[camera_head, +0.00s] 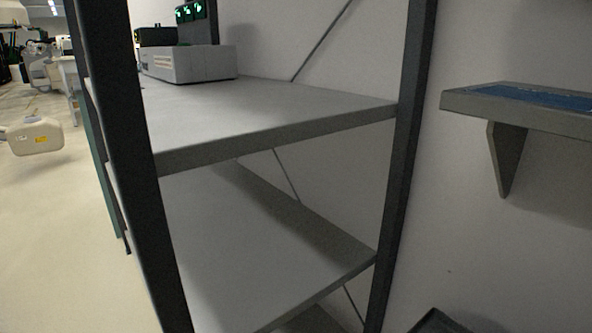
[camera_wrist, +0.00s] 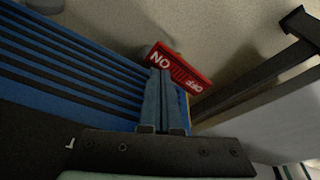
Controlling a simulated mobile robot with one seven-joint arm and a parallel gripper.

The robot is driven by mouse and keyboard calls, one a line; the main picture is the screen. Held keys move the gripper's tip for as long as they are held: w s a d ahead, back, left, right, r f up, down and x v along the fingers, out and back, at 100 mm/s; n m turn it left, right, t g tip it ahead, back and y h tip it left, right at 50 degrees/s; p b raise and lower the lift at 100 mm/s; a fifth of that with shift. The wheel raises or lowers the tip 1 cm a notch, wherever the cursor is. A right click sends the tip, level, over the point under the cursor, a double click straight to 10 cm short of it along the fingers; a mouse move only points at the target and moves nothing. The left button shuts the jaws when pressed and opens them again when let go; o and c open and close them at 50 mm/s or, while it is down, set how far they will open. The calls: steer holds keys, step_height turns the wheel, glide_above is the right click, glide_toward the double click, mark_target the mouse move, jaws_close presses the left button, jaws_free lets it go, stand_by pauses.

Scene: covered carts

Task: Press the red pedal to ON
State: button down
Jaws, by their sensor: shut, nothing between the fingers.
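The red pedal (camera_wrist: 185,77) shows in the wrist view, near the middle. It has white ON and OFF lettering, upside down in this view, with ON at its left end and OFF at its right end. A bit of yellow shows along its lower edge. My gripper (camera_wrist: 161,72) is shut and empty, its fingertips in front of the pedal by the ON end. The fingers hide part of the pedal. I cannot tell whether they touch it or which way it is tilted. The head view shows neither pedal nor gripper.
A blue and black ribbed surface (camera_wrist: 60,70) lies left of my fingers, and a dark bar (camera_wrist: 262,77) runs at the right. The head view shows a metal rack (camera_head: 260,110) with a grey box (camera_head: 190,64), a wall shelf (camera_head: 480,102), and open floor at left.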

step_height(320, 180, up, 6)
steer(key=p, duration=0.5)
steer(key=shift+f+p, duration=0.1)
steer(key=shift+p, duration=0.2)
steer(key=shift+a, duration=0.1)
